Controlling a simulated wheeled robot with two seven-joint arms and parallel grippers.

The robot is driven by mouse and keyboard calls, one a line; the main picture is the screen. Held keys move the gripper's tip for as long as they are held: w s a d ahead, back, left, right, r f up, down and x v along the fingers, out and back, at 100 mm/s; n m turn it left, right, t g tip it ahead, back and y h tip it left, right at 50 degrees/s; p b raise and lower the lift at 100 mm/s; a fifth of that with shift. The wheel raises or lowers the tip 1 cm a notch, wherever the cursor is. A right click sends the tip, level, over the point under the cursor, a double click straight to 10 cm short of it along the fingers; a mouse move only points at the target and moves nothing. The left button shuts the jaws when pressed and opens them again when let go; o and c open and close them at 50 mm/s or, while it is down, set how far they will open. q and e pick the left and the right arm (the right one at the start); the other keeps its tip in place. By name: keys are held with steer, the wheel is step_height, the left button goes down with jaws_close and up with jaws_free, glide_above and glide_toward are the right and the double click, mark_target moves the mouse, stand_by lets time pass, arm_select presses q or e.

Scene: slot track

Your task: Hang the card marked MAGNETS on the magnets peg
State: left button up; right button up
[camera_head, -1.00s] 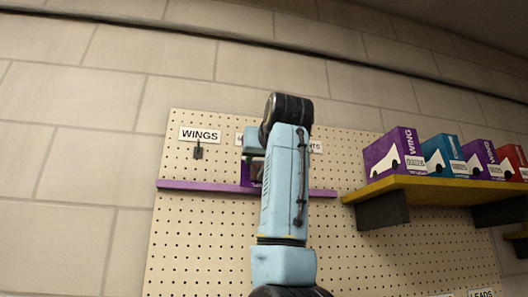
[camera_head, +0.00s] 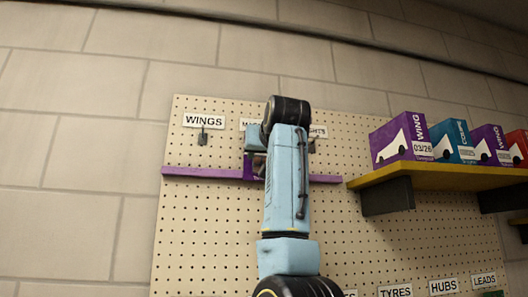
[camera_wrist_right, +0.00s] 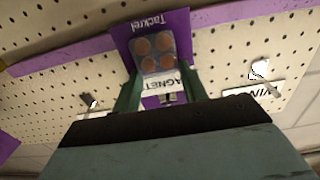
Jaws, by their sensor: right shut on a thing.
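The purple card (camera_wrist_right: 154,50) shows in the right wrist view with several copper-coloured discs, the upside-down word "Tackrel" and a white strip reading "AGNET". My right gripper (camera_wrist_right: 161,88) is shut on it, a green finger at each side. In the head view only a purple sliver of the card (camera_head: 247,168) shows left of my right arm, in front of the pegboard. The sign starting with M (camera_head: 246,124) is partly covered by my arm. The magnets peg is hidden in the head view, and I cannot tell whether the card touches it. My left gripper is not in view.
The WINGS sign (camera_head: 204,120) and its peg (camera_head: 202,138) are left of my arm. A sign ending in GHTS (camera_head: 318,131) is right. A purple rail (camera_head: 205,173) crosses the pegboard (camera_head: 215,225). A yellow shelf (camera_head: 440,175) with several boxes juts out at right.

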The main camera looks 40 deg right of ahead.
stand_by(0.4)
steer(key=o, duration=0.9)
steer(key=shift+o, duration=0.2)
steer(key=b+v, duration=0.5)
steer(key=v, duration=0.8)
steer(key=shift+s+b, duration=0.2)
steer(key=shift+b, duration=0.1)
